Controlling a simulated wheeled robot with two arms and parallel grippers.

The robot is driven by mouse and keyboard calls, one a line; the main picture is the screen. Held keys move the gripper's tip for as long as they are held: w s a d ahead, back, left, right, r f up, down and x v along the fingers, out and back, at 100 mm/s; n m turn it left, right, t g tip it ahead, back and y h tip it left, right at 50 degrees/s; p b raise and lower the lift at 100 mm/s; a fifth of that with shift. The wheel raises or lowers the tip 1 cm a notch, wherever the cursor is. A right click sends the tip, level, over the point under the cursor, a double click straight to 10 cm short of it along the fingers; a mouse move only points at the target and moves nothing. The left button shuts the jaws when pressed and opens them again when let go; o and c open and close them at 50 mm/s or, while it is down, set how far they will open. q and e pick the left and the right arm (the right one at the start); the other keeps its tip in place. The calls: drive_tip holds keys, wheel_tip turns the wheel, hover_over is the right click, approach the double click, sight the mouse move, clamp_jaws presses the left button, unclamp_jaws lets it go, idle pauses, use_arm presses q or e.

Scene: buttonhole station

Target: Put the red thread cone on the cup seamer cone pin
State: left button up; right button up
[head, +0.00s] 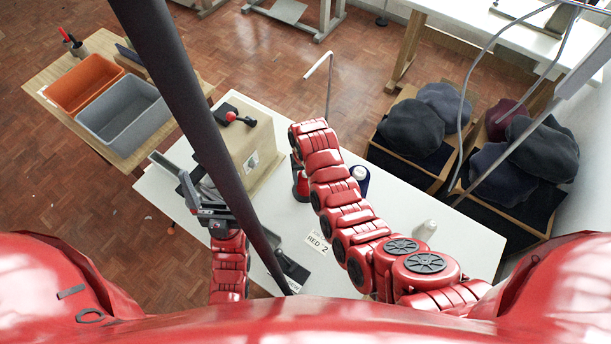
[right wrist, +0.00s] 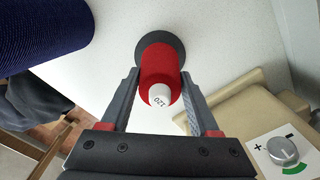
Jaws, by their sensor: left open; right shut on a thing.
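The red thread cone (right wrist: 160,72), with a white top marked 120, sits between the two fingers of my right gripper (right wrist: 159,84) in the right wrist view. The gripper is shut on it. A dark round disc (right wrist: 176,42) shows at its far end against the white table; whether a pin is inside the cone is hidden. In the head view the red cone (head: 301,185) is partly covered by my right arm, beside the beige machine. My left gripper (head: 188,192) is open and empty near the table's left edge.
A blue cone (head: 361,178) stands right of the red one; its blue side (right wrist: 40,28) fills the wrist view's upper left. The beige machine (head: 262,145) is close by. A card reading RED 2 (head: 317,243) and a white cone (head: 426,230) are on the table.

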drive_tip(key=shift+f, duration=0.25)
drive_tip(key=o, duration=1.5)
drive_tip(key=shift+o, duration=0.2)
drive_tip(key=shift+r, duration=0.1)
drive_tip(key=shift+w+r+b, duration=0.1)
drive_tip(key=shift+r+b, duration=0.5)
drive_tip(key=shift+r, duration=0.05)
wheel_tip(320, 180, up, 6)
drive_tip(key=shift+f, duration=0.15)
wheel_tip(320, 180, up, 5)
drive_tip(key=p, duration=0.4)
drive_tip(key=shift+f, duration=0.1)
